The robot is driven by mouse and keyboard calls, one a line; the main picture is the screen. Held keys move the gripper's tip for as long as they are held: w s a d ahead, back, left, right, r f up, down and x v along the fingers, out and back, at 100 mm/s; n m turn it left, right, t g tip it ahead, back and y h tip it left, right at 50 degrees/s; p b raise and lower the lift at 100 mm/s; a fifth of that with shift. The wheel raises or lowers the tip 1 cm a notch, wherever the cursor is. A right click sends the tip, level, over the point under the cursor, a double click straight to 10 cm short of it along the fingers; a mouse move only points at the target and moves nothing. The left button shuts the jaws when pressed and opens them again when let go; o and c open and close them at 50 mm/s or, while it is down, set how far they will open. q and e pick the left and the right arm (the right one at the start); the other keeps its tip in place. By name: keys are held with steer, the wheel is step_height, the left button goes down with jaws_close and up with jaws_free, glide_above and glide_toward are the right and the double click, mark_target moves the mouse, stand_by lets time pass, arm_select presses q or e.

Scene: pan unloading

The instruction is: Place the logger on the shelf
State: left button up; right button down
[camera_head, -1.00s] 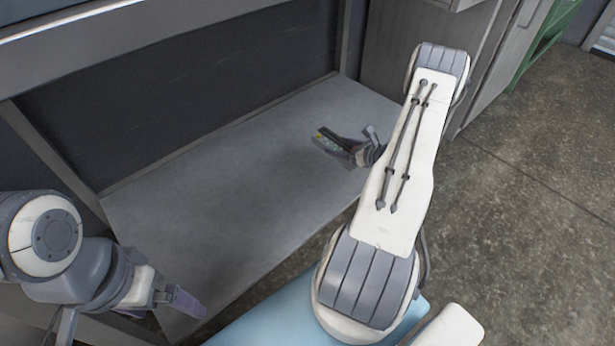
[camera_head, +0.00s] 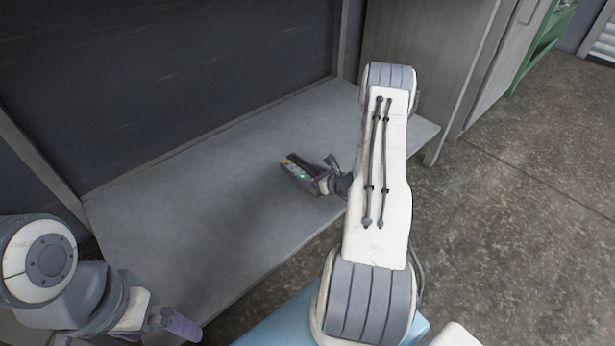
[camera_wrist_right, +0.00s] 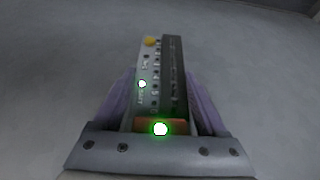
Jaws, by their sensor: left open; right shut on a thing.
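The logger (camera_head: 300,171) is a small dark and grey box with a yellow button and green lights. My right gripper (camera_head: 322,182) is shut on it and holds it over the grey shelf (camera_head: 190,200) in the head view. In the right wrist view the logger (camera_wrist_right: 160,75) lies between the two purple fingers of the right gripper (camera_wrist_right: 160,105). I cannot tell whether the logger touches the shelf. My left gripper (camera_head: 180,326) is open and empty at the lower left, in front of the shelf's near edge.
A dark back panel (camera_head: 180,70) rises behind the shelf. A grey cabinet (camera_head: 425,60) stands at the right end. The shelf surface left of the logger is bare. Concrete floor (camera_head: 520,180) lies open to the right.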

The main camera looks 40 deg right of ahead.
steer(key=shift+r, duration=0.2)
steer(key=shift+f, duration=0.1)
jaws_free()
steer(key=shift+f, duration=0.1)
steer(key=shift+s+r, duration=0.2)
steer(key=shift+r, duration=0.15)
steer(key=p+v, duration=0.5)
steer(key=v, duration=0.5)
steer(key=shift+s+r, duration=0.1)
steer(key=shift+s, duration=0.65)
